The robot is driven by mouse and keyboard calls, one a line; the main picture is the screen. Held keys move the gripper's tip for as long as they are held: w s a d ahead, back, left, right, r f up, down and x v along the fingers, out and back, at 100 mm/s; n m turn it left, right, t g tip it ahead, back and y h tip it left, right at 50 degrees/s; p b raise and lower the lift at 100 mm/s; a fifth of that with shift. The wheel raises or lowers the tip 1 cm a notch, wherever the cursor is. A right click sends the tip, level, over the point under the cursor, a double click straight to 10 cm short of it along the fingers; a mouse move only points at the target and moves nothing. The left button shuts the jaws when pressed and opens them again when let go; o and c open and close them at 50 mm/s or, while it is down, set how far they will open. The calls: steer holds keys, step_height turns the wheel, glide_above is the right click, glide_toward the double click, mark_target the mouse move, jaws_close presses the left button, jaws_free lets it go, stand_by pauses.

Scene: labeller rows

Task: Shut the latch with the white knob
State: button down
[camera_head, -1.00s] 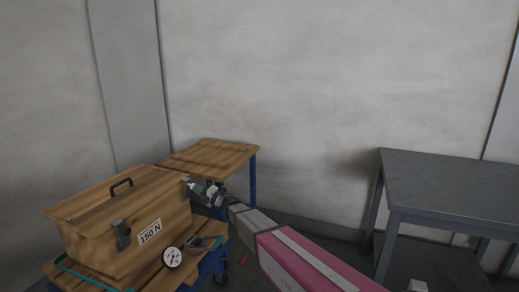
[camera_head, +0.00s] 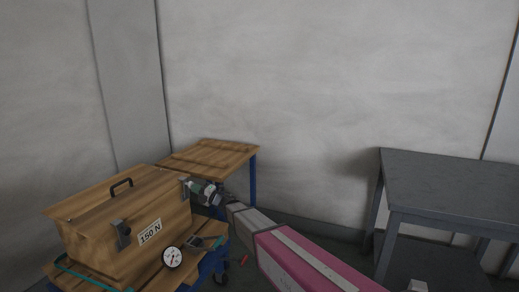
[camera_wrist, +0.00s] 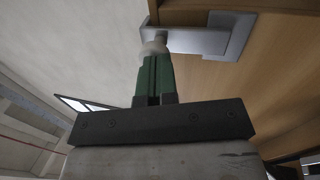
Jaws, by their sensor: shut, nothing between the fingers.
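A wooden box (camera_head: 90,242) with a hinged lid and a black handle stands on a wooden-topped cart at the left. A grey latch (camera_wrist: 222,36) on its wood shows at the top of the wrist view. The white knob (camera_wrist: 154,47) is at the latch's left end, right at my fingertips. My gripper (camera_wrist: 154,60) has green fingers pressed together, with nothing between them; they touch or nearly touch the knob. In the head view my gripper (camera_head: 192,186) is at the box's right end, where the latch is mostly hidden. Another dark latch (camera_head: 122,234) sits on the box's front.
A label "150 N" (camera_head: 150,232) is on the box front. A round dial gauge (camera_head: 172,257) stands at the cart's front edge. A wooden-topped table (camera_head: 210,154) is behind the box. A grey table (camera_head: 450,180) stands at the right. Open floor lies between.

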steer(key=v, duration=0.5)
stand_by(0.5)
steer(key=w+d+f+m+t+h, duration=0.1)
steer(key=w+d+m+t+h, duration=0.1)
steer(key=d+m+t+h, duration=0.35)
steer(key=w+d+f+m+t+h, duration=0.1)
steer(key=w+d+m+t+h, duration=0.1)
steer(key=d+m+h, duration=0.5)
steer(key=s+d+f+m+g+h, duration=0.1)
steer(key=s+d+f+m+h, duration=0.2)
steer(key=d, duration=0.6)
steer(key=d+f+m+g+h, duration=0.2)
steer(key=d+m, duration=0.4)
steer(key=d, duration=0.3)
steer(key=s+d+f+m+g+h, duration=0.3)
steer(key=s+d+f+m+g, duration=0.2)
steer(key=s+d, duration=0.4)
steer(key=s+d+m+g, duration=0.2)
steer(key=s+m+g, duration=0.1)
steer(key=s, duration=0.5)
steer(key=s+d+f+m+g+y, duration=0.1)
steer(key=s+d+m+g, duration=0.2)
steer(key=s, duration=0.5)
steer(key=shift+s+f+g, duration=0.2)
steer(key=shift+s+g, duration=0.2)
steer(key=shift+g, duration=0.45)
